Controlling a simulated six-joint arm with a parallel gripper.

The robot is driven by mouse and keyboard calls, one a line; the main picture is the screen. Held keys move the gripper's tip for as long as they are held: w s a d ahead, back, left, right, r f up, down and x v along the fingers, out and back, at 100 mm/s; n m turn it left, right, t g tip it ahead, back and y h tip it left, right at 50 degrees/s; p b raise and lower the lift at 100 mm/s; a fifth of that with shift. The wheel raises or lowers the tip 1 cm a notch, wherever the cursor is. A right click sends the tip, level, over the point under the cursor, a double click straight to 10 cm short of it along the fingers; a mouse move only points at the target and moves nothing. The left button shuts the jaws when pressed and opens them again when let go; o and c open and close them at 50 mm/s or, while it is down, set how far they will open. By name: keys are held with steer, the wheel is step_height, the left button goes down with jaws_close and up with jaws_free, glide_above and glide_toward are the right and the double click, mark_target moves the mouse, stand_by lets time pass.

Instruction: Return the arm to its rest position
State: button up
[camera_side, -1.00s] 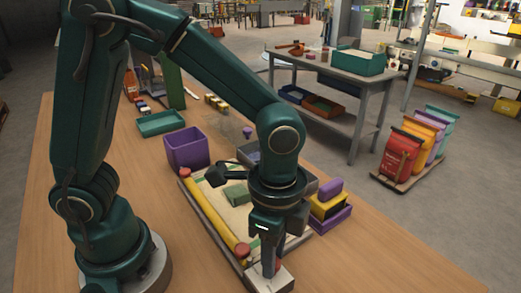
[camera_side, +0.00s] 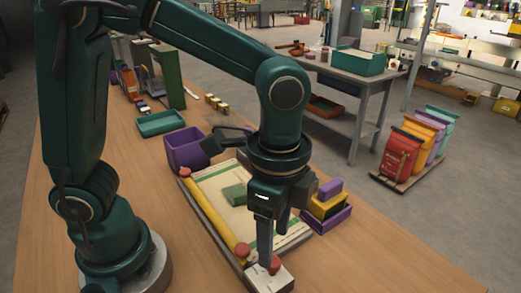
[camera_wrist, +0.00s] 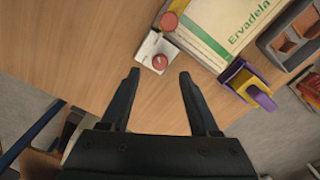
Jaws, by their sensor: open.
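My gripper (camera_side: 265,240) points down over the near end of the sack board in the side view. In the wrist view my gripper (camera_wrist: 160,74) is open, with nothing between its two dark fingers. A pale block with a red knob (camera_wrist: 159,60) lies past the fingertips. This pale block (camera_side: 272,279) also shows below the gripper in the side view. A flat cream sack (camera_side: 215,184) with green stripes lies on the board, with a green block (camera_side: 235,194) on it. A yellow bar (camera_side: 213,217) runs along its left edge.
A purple bin (camera_side: 186,150) and a green tray (camera_side: 160,123) stand behind the board. A purple holder (camera_side: 329,220) with yellow and purple pieces is at its right. The wooden table (camera_side: 370,255) is clear at front right. Coloured sacks (camera_side: 420,140) stand on a floor pallet.

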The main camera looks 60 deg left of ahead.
steer(key=shift+r, duration=0.25)
steer(key=s+a+r+n+t, duration=0.2)
steer(key=a+n, duration=0.3)
steer(key=n, duration=0.1)
steer(key=s+a+r+n+t, duration=0.2)
steer(key=a+r+n+t, duration=0.1)
steer(key=a+n, duration=0.3)
steer(key=shift+t, duration=0.3)
